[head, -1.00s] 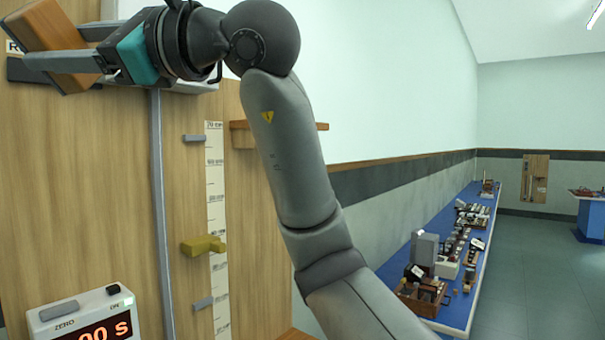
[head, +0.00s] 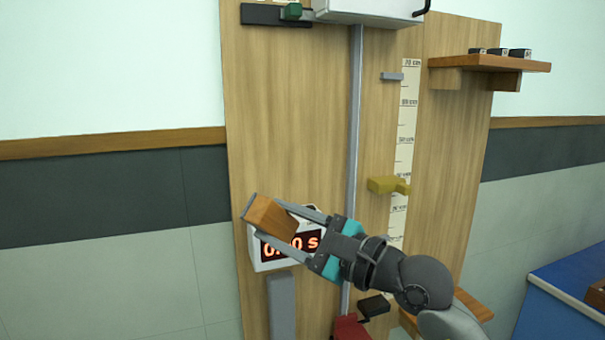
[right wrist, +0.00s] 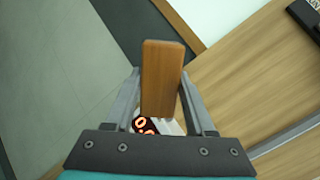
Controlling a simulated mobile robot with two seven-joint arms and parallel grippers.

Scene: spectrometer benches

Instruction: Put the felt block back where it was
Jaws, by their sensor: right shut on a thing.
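My right gripper (head: 272,221) is shut on the felt block (head: 270,215), a brown wood-like block with a thin grey layer along its left edge in the head view. The block is tilted there and covers part of the timer display (head: 275,262). In the right wrist view, the block (right wrist: 162,78) stands between both fingers (right wrist: 160,105), its long side pointing away from the palm. It appears held clear of the board (head: 300,120); contact with the timer cannot be told. My left gripper is not in view.
A grey rail (head: 355,150) runs down the board beside a centimetre scale (head: 405,130) and a yellow pointer (head: 388,185). A wooden shelf (head: 490,63) holds small dark blocks. A grey upright piece (head: 282,305) is below the timer. A blue bench (head: 565,295) stands right.

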